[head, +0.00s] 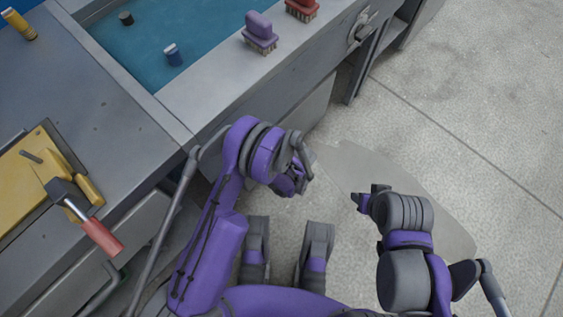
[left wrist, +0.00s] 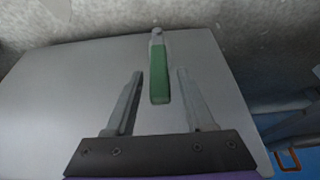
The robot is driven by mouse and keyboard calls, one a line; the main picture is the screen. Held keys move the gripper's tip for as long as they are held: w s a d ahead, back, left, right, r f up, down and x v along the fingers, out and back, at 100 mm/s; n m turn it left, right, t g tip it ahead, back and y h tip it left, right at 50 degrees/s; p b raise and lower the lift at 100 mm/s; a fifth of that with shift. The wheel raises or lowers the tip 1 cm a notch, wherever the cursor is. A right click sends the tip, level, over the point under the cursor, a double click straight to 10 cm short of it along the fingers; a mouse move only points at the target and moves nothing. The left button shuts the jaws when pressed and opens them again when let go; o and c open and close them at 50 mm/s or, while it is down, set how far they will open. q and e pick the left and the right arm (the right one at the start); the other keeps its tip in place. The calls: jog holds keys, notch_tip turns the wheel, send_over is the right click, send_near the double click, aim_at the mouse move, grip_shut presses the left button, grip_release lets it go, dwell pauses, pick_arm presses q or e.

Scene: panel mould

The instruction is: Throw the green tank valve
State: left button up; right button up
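The green valve handle (left wrist: 159,80) shows in the left wrist view as an upright bar with a grey metal end, in front of a grey panel. My left gripper (left wrist: 160,73) is open, with one finger on each side of the handle in the picture and visible gaps to both. I cannot tell how far the handle is from the fingers in depth. In the head view my left gripper (head: 295,178) is partly hidden by its own wrist, beside the tank front, and I cannot make out this handle. My right gripper (head: 364,198) is over the floor, apart from the valve; its opening is unclear.
The tank (head: 130,68) holds blue liquid. A purple brush (head: 260,30) and a red brush (head: 302,8) stand on its rim. A trowel with a red handle (head: 103,238) lies by a yellow block (head: 30,185) at left. Open concrete floor (head: 470,110) lies right.

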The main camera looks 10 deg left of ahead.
pick_arm(q)
grip_shut()
dwell(1.2)
